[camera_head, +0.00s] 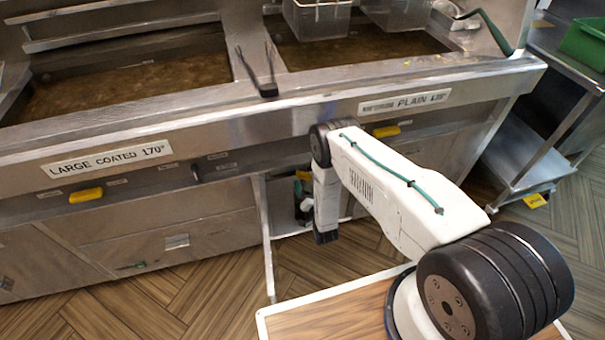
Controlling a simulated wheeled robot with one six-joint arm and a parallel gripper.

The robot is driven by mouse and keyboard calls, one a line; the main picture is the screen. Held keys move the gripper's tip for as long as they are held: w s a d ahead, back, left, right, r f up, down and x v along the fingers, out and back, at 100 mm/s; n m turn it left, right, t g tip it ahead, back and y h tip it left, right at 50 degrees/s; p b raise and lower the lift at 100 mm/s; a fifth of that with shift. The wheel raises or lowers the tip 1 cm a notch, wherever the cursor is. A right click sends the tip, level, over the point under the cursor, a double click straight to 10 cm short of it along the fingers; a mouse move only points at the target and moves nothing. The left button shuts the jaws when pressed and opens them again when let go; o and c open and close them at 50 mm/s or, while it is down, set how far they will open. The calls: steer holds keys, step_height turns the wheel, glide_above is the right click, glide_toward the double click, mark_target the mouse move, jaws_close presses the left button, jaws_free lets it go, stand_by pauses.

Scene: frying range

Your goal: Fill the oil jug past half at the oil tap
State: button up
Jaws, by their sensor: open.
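My arm reaches over to the fryer front and bends down; my gripper (326,236) is the dark end pointing at the floor, open, with nothing seen in it. Its fingers are too small to make out. I see no clear oil jug. A small dark and white object with a yellow part (303,200) sits in the open bay under the fryer, left of my gripper and partly hidden by my arm; I cannot tell what it is. A small black fitting (195,172) is on the fryer front, and I cannot tell whether it is the oil tap.
The steel fryer range has two oil vats, labelled LARGE COATED (107,158) and PLAIN (405,101). Yellow handles (86,195) are on its front. Black tongs (266,85) lie between the vats. Baskets (317,18) hang at the back. A steel cart (525,160) carries a green bin (585,43).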

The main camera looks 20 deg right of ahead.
mark_target(305, 179)
steer(key=shift+w+r, duration=0.25)
steer(key=shift+r, duration=0.05)
steer(key=w, duration=0.7)
steer(key=shift+w, duration=0.15)
steer(key=c, duration=1)
